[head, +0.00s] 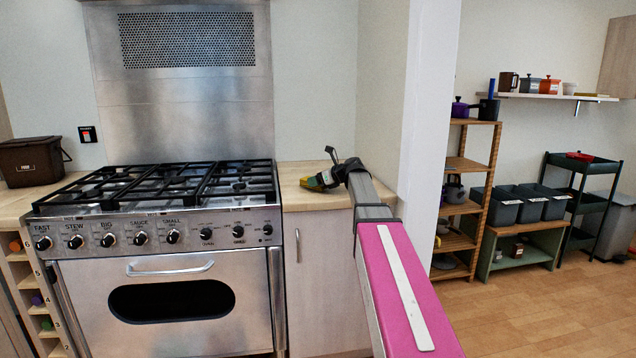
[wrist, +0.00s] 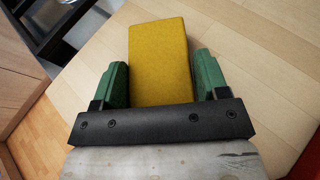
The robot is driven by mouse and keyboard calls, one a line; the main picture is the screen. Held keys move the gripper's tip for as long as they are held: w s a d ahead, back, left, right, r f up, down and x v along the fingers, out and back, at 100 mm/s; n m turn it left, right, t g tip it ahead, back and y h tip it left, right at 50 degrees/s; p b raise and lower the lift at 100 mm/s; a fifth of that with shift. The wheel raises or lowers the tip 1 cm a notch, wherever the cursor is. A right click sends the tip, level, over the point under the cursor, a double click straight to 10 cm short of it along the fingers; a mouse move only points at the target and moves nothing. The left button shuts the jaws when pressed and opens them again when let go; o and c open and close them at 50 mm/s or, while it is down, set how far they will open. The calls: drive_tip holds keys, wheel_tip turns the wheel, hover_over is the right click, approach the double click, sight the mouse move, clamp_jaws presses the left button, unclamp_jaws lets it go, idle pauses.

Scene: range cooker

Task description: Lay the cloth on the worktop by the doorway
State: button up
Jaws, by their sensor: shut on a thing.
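The cloth (wrist: 160,60) is a yellow, folded, block-like piece. My gripper (wrist: 160,80) has green fingers on both sides of it and is shut on it. In the head view my gripper (head: 320,181) is small at the end of my arm, over the worktop (head: 300,202) between the range cooker and the white wall end by the doorway. Some yellow shows there at the fingers. The pale wood worktop (wrist: 245,55) lies beneath the cloth in the wrist view. I cannot tell whether the cloth touches it.
The range cooker (head: 160,215) with black pan grates stands left of this worktop. The wall end (head: 425,110) rises to its right. Beyond it are a wooden shelf rack (head: 462,163) and dark bins (head: 530,207). No other object shows on this worktop section.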

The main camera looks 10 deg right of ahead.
drive_tip(key=shift+f, duration=0.3)
drive_tip(key=shift+f, duration=0.15)
drive_tip(key=o, duration=0.9)
drive_tip(key=shift+s+d+r, duration=0.1)
drive_tip(key=shift+r, duration=0.15)
drive_tip(key=v, duration=1.1)
drive_tip(key=shift+s+d+r, duration=0.15)
drive_tip(key=shift+s+d, duration=0.05)
